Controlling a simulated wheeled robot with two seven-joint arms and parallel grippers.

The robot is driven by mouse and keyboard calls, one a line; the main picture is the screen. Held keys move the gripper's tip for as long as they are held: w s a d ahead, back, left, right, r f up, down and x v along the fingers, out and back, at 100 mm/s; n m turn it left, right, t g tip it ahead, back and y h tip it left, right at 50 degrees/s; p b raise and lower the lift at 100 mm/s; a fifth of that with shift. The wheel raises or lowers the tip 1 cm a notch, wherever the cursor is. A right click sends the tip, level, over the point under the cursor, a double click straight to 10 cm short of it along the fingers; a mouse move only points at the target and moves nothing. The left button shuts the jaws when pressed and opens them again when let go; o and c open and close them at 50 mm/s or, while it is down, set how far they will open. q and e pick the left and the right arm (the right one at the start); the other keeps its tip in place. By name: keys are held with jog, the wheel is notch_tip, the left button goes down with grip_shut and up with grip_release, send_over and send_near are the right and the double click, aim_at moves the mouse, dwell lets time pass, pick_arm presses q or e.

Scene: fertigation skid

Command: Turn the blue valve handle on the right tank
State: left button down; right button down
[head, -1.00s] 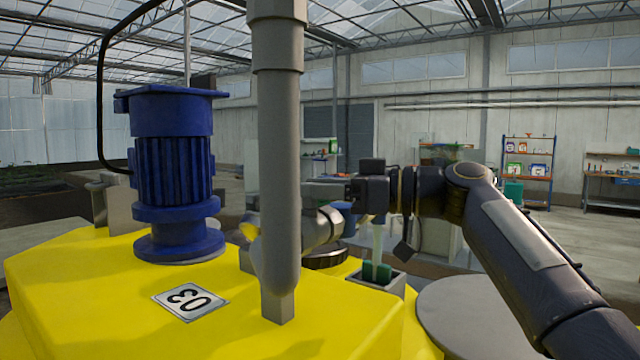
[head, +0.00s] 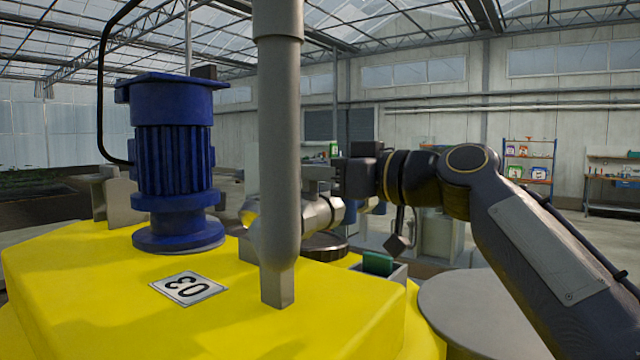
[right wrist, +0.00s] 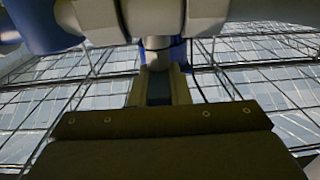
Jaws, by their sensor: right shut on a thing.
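My right gripper (head: 322,173) reaches in from the right, just behind the grey upright pipe and above the silver valve body (head: 322,214). In the right wrist view its fingers (right wrist: 158,90) are shut on a dull blue-grey piece between them, which appears to be the valve handle (right wrist: 158,88). A brighter blue part (right wrist: 178,52) shows just past the fingertips. In the head view the handle is mostly hidden by the gripper and pipe, so its angle cannot be told. My left gripper is in neither view.
The yellow tank top (head: 120,290), marked 03, fills the foreground. A blue motor (head: 175,165) stands on it. The grey upright pipe (head: 278,150) blocks part of the view. A grey box (head: 398,273) with a green block (head: 377,263) sits below my right forearm.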

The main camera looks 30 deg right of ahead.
jog(key=shift+h, duration=0.3)
jog(key=c, duration=1.4)
grip_release()
jog(key=shift+o, duration=0.2)
jog(key=b+v, duration=0.2)
jog(key=v, duration=0.5)
jog(key=shift+s+b, duration=0.3)
jog(key=shift+s, duration=0.1)
jog(key=shift+f, duration=0.1)
